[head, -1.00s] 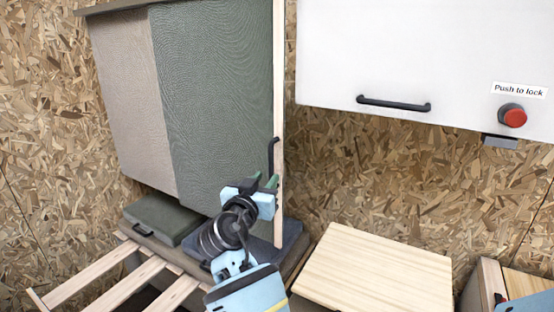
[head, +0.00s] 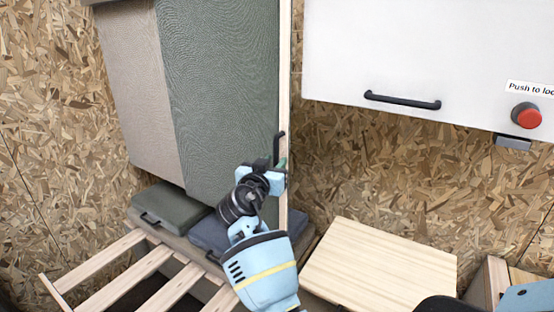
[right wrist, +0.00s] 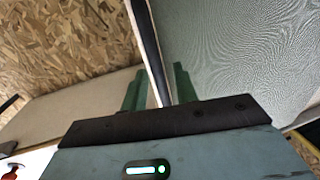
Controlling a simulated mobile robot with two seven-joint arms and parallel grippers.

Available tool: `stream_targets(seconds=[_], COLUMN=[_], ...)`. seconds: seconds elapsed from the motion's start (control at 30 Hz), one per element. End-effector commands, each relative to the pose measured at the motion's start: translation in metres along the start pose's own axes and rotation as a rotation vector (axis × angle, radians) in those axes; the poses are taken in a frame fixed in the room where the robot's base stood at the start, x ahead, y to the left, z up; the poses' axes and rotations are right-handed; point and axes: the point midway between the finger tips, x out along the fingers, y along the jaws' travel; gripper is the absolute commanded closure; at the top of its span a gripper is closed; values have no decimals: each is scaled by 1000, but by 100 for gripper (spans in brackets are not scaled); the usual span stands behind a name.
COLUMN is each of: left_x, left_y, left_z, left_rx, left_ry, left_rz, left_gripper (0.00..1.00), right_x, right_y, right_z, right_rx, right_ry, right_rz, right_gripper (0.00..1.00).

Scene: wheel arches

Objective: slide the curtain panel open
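The green textured curtain panel (head: 222,85) hangs at upper left in the head view, beside a beige panel (head: 150,90). A pale wooden strip runs down its right edge and carries a black upright handle (head: 279,147). My right gripper (head: 279,163) is at the lower part of this handle. In the right wrist view, the green fingers of my right gripper (right wrist: 158,88) stand apart, with the black handle (right wrist: 148,45) between them. Gaps show beside the handle, so the gripper looks open. The curtain panel (right wrist: 235,55) fills the right of that view. My left gripper is out of view.
A white cabinet front (head: 400,60) with a black bar handle and red button (head: 526,115) is at upper right. Below are a wooden board (head: 385,265), dark cushions (head: 170,207) and wooden slats (head: 110,265). Chipboard wall lies behind.

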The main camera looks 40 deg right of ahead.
Motion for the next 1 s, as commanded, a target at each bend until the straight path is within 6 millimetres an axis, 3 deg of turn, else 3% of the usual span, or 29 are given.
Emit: stream_targets(seconds=[0.13, 0.43, 0.67, 1.0], left_x=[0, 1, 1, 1], left_y=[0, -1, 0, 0], left_z=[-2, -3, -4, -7], left_rx=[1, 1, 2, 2], left_ry=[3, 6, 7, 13], left_rz=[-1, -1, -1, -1], left_gripper=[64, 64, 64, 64], right_x=[12, 14, 14, 14], right_y=[0, 0, 0, 0], right_z=[0, 1, 1, 1], right_rx=[1, 1, 1, 1], right_ry=[-1, -2, -1, -1], right_rz=[1, 0, 0, 0], right_gripper=[71, 71, 98, 100])
